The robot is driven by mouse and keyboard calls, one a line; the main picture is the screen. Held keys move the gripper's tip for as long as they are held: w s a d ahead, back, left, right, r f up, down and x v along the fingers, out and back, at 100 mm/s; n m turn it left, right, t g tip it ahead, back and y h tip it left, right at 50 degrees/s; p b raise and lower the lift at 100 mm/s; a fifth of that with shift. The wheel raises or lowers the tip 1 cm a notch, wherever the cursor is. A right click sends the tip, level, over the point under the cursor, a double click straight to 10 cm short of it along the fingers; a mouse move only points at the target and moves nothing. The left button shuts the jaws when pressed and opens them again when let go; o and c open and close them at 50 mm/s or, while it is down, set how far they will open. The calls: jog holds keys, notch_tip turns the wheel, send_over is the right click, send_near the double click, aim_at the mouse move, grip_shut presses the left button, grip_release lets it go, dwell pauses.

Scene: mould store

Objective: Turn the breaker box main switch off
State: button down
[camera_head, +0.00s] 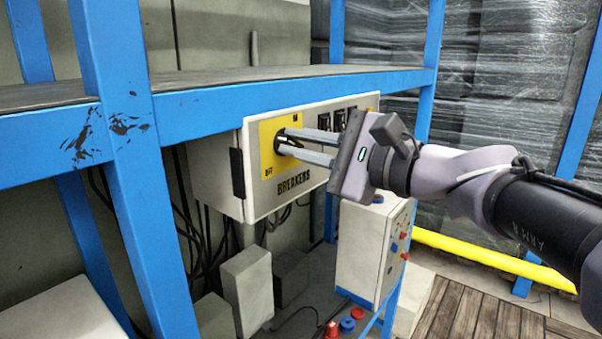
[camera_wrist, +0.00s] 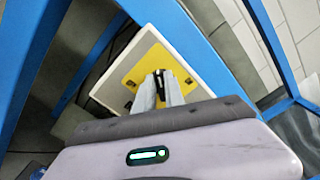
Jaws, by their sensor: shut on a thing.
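The breaker box (camera_head: 226,182) is a pale grey box under the blue shelf, marked BREAKERS, with a yellow switch plate (camera_head: 268,165) on its front. The plate carries an OFF mark at its lower left. My gripper (camera_head: 282,142) reaches in from the right and is shut on the switch. In the wrist view, the fingers meet at the black switch (camera_wrist: 159,77) on the yellow plate (camera_wrist: 133,70). The switch's exact angle is hard to tell.
A blue shelf beam (camera_head: 215,107) runs just above the box, and a blue post (camera_head: 140,200) stands at left. Smaller black breakers (camera_head: 340,120) sit right of the plate, near my fingers. A control box with coloured buttons (camera_head: 372,245) stands below. Cables hang behind.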

jog(key=n+b, duration=0.3)
jog(key=b, duration=0.1)
jog(key=f+n+b, duration=0.1)
jog(key=n+b, duration=0.2)
jog(key=b, duration=0.1)
jog(key=shift+s, duration=0.1)
jog(key=shift+r+n+b, duration=0.1)
jog(key=shift+n+b, duration=0.2)
jog(key=shift+b, duration=0.1)
jog(key=c, duration=1.4)
grip_release()
jog(key=shift+c, duration=0.2)
